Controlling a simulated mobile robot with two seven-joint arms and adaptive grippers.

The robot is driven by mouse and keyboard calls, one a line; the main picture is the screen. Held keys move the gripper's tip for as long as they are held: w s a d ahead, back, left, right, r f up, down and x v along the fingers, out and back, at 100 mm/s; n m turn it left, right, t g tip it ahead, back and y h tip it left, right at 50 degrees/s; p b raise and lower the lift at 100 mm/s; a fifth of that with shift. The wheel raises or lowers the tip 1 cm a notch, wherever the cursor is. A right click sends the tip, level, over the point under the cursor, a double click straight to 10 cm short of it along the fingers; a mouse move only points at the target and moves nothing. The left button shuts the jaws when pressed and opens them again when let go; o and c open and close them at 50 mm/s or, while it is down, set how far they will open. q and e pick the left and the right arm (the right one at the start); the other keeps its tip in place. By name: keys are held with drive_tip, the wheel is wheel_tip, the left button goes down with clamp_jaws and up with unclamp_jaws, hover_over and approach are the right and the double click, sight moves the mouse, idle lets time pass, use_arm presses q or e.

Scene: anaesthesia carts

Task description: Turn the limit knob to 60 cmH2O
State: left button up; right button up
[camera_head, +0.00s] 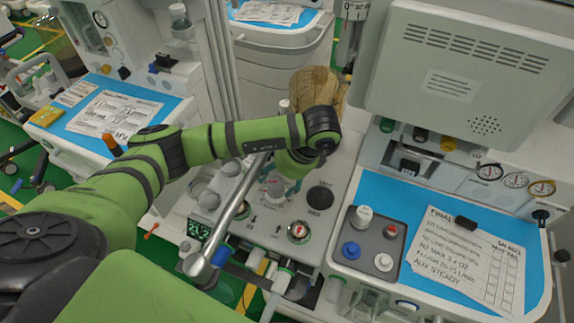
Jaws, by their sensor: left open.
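My left arm comes in from the left and bends down at the wrist over the anaesthesia cart's grey panel (262,222). My left gripper (284,182) points down at the panel and is open, largely hidden under my green wrist. A pale knob with red marks (274,188) is on the panel right by the gripper; I take it for the limit knob. Its scale and pointer are too small and covered to read, and I cannot tell whether the fingers touch it. My right gripper is not in view.
A metal bar (232,208) slants across the panel. A tan breathing bag (318,84) hangs behind my wrist. At right is a blue work surface (385,195) with a handwritten sheet (465,255).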

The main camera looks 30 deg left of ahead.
use_arm(q)
drive_tip(key=v, duration=1)
drive_tip(key=shift+r, duration=0.35)
drive_tip(key=shift+w+d+r, duration=0.1)
drive_tip(key=shift+d, duration=0.05)
